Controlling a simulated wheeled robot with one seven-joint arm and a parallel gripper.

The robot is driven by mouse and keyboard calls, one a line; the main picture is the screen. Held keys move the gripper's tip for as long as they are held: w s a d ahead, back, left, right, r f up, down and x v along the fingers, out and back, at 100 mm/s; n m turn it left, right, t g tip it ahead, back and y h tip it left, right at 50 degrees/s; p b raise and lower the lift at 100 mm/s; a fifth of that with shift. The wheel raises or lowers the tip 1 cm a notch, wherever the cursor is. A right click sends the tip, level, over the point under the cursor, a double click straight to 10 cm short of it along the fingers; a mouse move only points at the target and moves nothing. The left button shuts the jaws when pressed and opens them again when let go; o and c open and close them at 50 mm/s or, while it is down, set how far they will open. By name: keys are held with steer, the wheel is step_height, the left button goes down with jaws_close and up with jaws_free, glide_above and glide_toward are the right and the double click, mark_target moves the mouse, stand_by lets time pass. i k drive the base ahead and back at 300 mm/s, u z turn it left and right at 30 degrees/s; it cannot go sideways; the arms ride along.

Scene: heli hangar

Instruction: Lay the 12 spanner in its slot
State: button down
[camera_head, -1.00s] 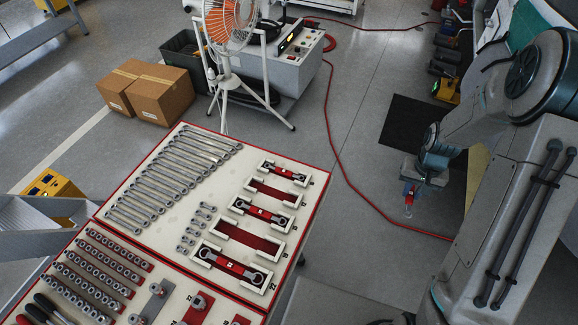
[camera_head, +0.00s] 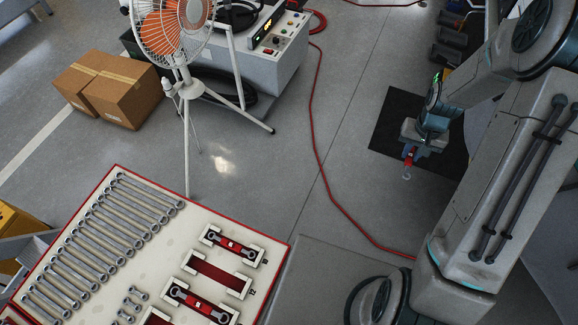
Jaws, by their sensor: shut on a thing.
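My gripper (camera_head: 410,148) is at the right, over the floor and clear of the tool board. It is shut on a small spanner (camera_head: 407,170) with a red part, which hangs down; its size mark is too small to read. The cream tool board (camera_head: 185,235) with a red edge is at the lower left. On it, one holder (camera_head: 232,246) has a spanner in it. The red-floored slot (camera_head: 215,272) below it is empty. The holder below that (camera_head: 200,301) also has a spanner. Another red slot (camera_head: 156,318) is cut off by the bottom edge.
A row of grey spanners (camera_head: 100,240) lies on the board's left. A fan on a tripod (camera_head: 187,130), cardboard boxes (camera_head: 110,88) and a grey machine (camera_head: 265,60) stand behind. A red cable (camera_head: 325,180) crosses the floor between board and gripper. A black mat (camera_head: 385,130) lies beyond the gripper.

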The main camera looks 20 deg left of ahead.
mark_target(218, 276)
steer(key=i, duration=2.15)
steer(key=u, duration=5.2)
steer(key=i, duration=1)
